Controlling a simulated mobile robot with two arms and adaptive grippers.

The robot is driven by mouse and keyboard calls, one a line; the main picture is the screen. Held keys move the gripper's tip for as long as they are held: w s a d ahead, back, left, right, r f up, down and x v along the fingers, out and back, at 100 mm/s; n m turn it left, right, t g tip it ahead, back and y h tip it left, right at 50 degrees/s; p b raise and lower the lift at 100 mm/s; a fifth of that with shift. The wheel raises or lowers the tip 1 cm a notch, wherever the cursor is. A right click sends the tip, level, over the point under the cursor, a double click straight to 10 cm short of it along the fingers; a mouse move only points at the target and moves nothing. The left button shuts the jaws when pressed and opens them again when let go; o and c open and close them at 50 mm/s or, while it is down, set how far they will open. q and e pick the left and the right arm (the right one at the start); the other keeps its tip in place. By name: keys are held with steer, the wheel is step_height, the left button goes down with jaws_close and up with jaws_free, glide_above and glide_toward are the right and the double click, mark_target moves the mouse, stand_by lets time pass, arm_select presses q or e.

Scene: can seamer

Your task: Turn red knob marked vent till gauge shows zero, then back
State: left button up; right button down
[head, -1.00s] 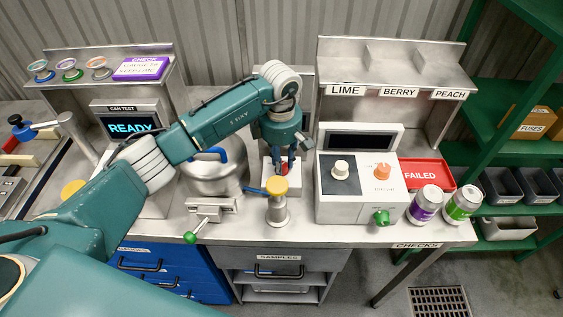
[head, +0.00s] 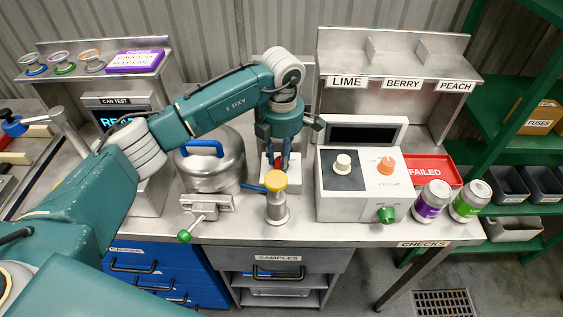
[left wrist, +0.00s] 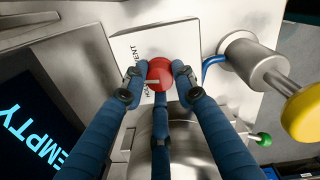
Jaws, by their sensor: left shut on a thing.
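The red knob (left wrist: 161,73) sits on a white plate (left wrist: 183,46) whose dark lettering, ending in "ENT", is partly covered. My left gripper (left wrist: 160,76) is shut on the knob, with its blue fingers around its sides. A pale mark shows on the knob's face. In the head view my left gripper (head: 279,168) points down at the white plate behind the yellow-topped post, and only a sliver of red shows between its fingers. No gauge dial can be made out in either view. My right gripper is not in view.
A steel domed pot (head: 212,165) with a blue handle stands left of the gripper. The yellow-topped post (head: 276,182) is close in front. A white control box (head: 360,208) stands right. A screen (left wrist: 35,135) reads "EMPTY". My left arm partly covers the can-test screen (head: 112,115).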

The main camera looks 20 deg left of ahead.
arm_select(q)
steer(key=n+b, duration=0.1)
steer(key=n, duration=0.1)
steer(key=n+b, duration=0.1)
steer(key=n, duration=0.1)
steer(key=shift+a+f+n, duration=0.15)
steer(key=shift+n, duration=0.15)
steer(key=n+b, duration=0.2)
steer(key=n, duration=0.2)
steer(key=shift+s, duration=0.1)
steer(key=shift+n, duration=0.4)
steer(key=o, duration=1.2)
steer(key=shift+s, duration=0.1)
steer(key=shift+c, duration=0.2)
step_height(320, 180, up, 12)
steer(key=shift+d, duration=0.35)
